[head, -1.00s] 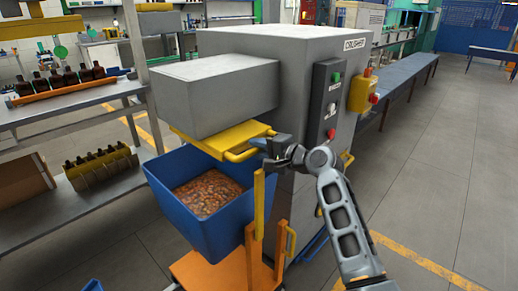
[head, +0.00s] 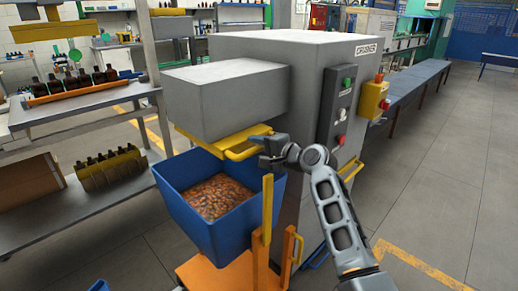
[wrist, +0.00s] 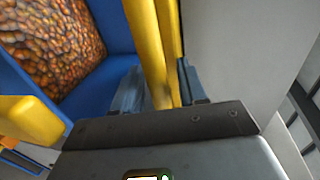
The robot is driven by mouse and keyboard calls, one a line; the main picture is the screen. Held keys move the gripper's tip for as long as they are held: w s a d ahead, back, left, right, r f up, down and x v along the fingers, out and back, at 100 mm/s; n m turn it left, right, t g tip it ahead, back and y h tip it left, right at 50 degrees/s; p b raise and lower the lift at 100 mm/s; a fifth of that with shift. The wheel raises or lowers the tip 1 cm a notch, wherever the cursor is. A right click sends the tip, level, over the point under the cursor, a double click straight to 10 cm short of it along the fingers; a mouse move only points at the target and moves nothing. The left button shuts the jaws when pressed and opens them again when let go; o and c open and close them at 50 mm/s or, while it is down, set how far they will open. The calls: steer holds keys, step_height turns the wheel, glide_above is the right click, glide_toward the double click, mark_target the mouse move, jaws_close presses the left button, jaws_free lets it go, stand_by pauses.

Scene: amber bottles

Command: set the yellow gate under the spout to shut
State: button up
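The yellow gate (head: 215,145) is a flat plate with a looped handle (head: 243,152), under the grey spout box (head: 225,95) of the crusher. The plate juts out past the box's lower front edge. My gripper (head: 262,150) is at the right end of the handle, fingers pointing left. In the wrist view my gripper (wrist: 160,92) has its fingers apart, with a yellow bar (wrist: 152,50) running between them. I cannot tell whether either finger touches the bar. The spout opening itself is hidden.
A blue bin (head: 220,225) of amber pieces stands below the gate on an orange trolley (head: 225,275) with a yellow post (head: 267,215). The crusher's grey body (head: 300,100) is close behind my gripper. A bottle shelf (head: 80,115) stands left. Floor at right is clear.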

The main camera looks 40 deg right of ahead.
steer(key=shift+s, duration=0.1)
steer(key=v, duration=0.7)
steer(key=shift+s+b, duration=0.35)
steer(key=shift+b, duration=0.1)
stand_by(0.3)
